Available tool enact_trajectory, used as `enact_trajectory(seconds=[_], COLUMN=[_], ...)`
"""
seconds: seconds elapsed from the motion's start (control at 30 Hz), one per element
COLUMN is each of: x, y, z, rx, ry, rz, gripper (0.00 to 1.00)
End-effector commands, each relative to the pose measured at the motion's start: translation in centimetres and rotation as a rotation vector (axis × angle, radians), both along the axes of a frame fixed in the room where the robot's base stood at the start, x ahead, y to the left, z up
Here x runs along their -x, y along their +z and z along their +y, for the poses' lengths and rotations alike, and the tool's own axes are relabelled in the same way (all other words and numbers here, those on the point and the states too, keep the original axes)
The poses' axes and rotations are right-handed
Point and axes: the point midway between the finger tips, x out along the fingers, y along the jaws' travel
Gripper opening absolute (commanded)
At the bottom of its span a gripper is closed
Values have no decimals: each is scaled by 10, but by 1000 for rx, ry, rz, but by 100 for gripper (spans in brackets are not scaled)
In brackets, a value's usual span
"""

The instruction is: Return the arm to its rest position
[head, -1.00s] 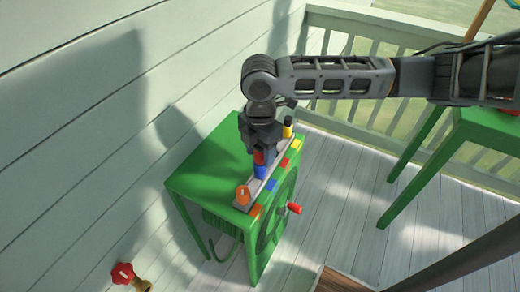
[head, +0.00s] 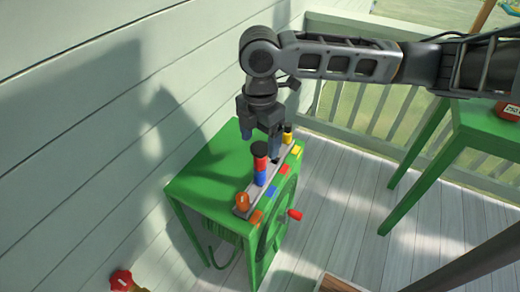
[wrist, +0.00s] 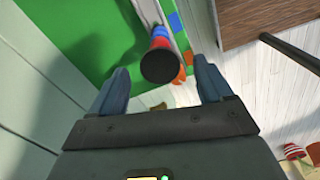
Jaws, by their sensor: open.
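My gripper (head: 260,137) is open and empty, just above a black-topped red and blue peg (head: 260,166) on the green table (head: 205,168). My arm (head: 345,60) reaches in from the upper right and the gripper hangs down from it. In the wrist view the two blue-grey fingers stand apart, with the peg's round black top (wrist: 161,65) between them in the picture. The exact gap between the fingertips and the peg cannot be told.
A grey strip (head: 280,166) on the table also holds an orange piece (head: 242,202) and a yellow piece with a black top (head: 287,135). Another green table (head: 487,122) stands right, by the railing (head: 390,115).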

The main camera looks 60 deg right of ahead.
Motion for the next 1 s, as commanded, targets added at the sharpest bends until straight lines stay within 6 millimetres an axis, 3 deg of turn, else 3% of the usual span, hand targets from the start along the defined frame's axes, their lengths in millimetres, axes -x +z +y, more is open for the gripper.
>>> enact_trajectory(seconds=[0.2, 0.8, 0.9, 1.0], x=[0, -1, -11, -34], y=[13, 13, 14, 19], z=[0, 1, 15, 48], rx=[1, -2, -28, -96], ry=[1, 1, 6, 12], rz=[0, -3, -35, -119], gripper=[79, 79, 79, 79])
